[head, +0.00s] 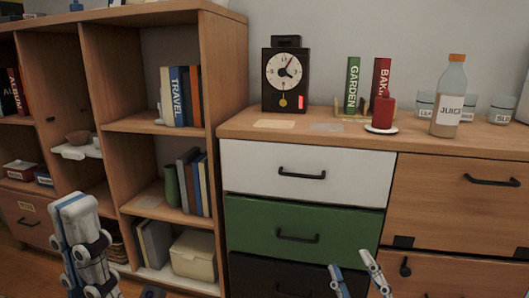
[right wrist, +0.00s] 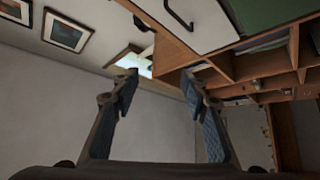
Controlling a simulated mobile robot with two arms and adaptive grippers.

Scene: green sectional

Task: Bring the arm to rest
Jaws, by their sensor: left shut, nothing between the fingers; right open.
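My left gripper (head: 76,212) is at the lower left of the head view, in front of the shelf unit. Its fingers are together with nothing between them. My right gripper (head: 351,264) is at the bottom of the head view, in front of the drawers, with its fingertips apart. In the right wrist view the same gripper (right wrist: 158,80) is open and empty, its two fingers well apart against the wall and furniture. Most of both arms lies outside the head view.
A wooden shelf unit (head: 233,60) with books stands left of a drawer cabinet (head: 240,130). On the cabinet are a clock (head: 284,78), books (head: 353,85), a red candle (head: 383,111), a juice bottle (head: 449,97) and several glasses. In the right wrist view, framed pictures (right wrist: 68,31) hang on the wall.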

